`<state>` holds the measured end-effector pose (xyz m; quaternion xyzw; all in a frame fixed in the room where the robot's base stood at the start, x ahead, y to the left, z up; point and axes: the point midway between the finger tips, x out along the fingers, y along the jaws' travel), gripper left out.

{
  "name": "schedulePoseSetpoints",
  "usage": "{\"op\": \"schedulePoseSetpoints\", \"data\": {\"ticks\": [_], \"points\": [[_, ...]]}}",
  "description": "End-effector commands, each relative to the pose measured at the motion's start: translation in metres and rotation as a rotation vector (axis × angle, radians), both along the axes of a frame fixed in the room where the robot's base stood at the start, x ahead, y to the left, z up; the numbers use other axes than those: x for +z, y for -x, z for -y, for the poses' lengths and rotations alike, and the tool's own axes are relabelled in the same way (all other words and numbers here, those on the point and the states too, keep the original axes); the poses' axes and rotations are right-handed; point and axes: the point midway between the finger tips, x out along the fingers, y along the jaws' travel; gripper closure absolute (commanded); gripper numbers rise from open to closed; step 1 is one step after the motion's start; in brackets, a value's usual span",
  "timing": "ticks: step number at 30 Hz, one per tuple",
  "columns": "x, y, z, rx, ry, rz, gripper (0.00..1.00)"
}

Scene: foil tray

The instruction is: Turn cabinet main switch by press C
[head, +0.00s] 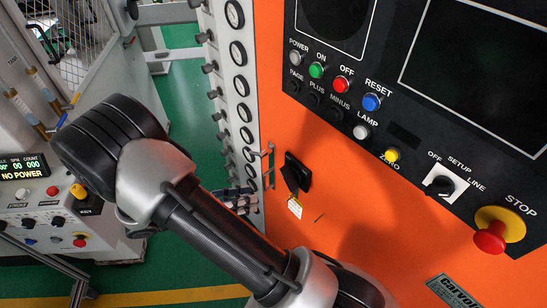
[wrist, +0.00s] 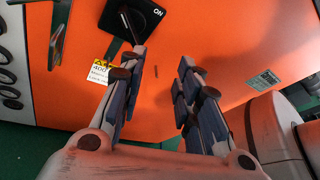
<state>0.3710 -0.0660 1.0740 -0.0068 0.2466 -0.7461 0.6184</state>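The cabinet main switch is a black plate with a lever (head: 293,175) on the orange cabinet face (head: 345,225). A yellow and white tag (head: 295,207) hangs below it. In the wrist view the switch plate (wrist: 148,14) is at the top, marked ON, with the tag (wrist: 102,68) at its lower left. My gripper (wrist: 158,66) is open, with nothing between its fingers. The left fingertip overlaps the lever's lower end in the picture; I cannot tell whether they touch.
A control panel with coloured buttons (head: 371,102), an OFF/SETUP/LINE knob (head: 440,186) and a red STOP button (head: 490,238) is at the right. A metal handle (head: 267,165) is left of the switch. A NO POWER console (head: 24,167) stands at far left.

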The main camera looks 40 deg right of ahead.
Motion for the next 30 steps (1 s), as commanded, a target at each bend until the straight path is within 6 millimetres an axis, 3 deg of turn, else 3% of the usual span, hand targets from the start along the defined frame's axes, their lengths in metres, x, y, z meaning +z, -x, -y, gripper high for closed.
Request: {"op": "schedulePoseSetpoints", "data": {"ticks": [7, 16, 20, 30], "points": [[-0.054, -0.011, -0.002, 0.25, 0.191, -0.314, 0.69], [-0.073, -0.013, 0.006, 0.328, 0.255, -0.415, 0.69], [-0.073, -0.012, 0.027, 0.324, 0.253, -0.416, 0.69], [-0.073, -0.014, 0.101, 0.32, 0.252, -0.414, 0.69]]}}
